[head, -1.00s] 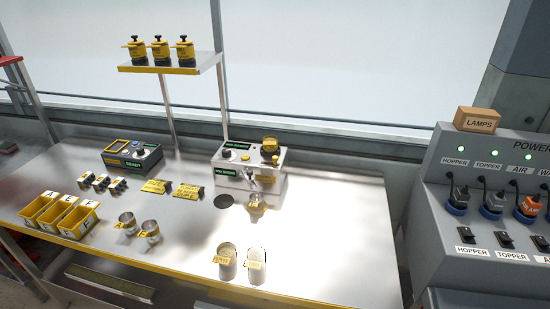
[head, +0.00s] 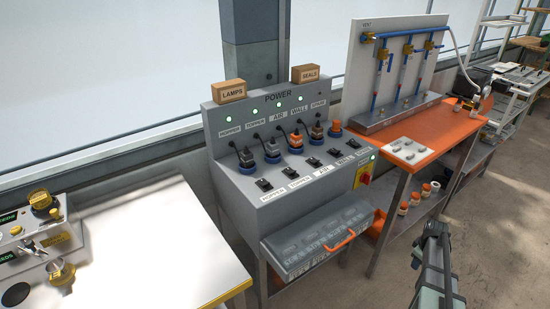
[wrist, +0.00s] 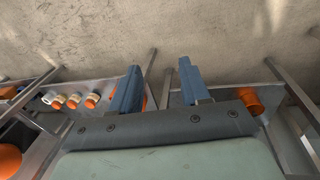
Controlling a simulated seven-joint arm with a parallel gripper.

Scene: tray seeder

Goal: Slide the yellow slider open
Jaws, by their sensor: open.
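The grey seeder machine (head: 35,238) stands on the metal table at the left edge of the head view, partly cut off. It carries a yellow-topped hopper (head: 42,202), a yellow part on its front (head: 56,242) and a yellow-marked cup (head: 61,272) in front of it. I cannot tell for sure which of these yellow parts is the slider or how far it stands open. My gripper (head: 438,232) is at the lower right of the head view, far from the machine. In the wrist view, its two blue-grey fingers (wrist: 158,78) are apart with nothing held between them.
White-and-orange fittings (head: 416,200) sit on the bench's lower shelf. Bare floor (head: 500,215) lies at the right.

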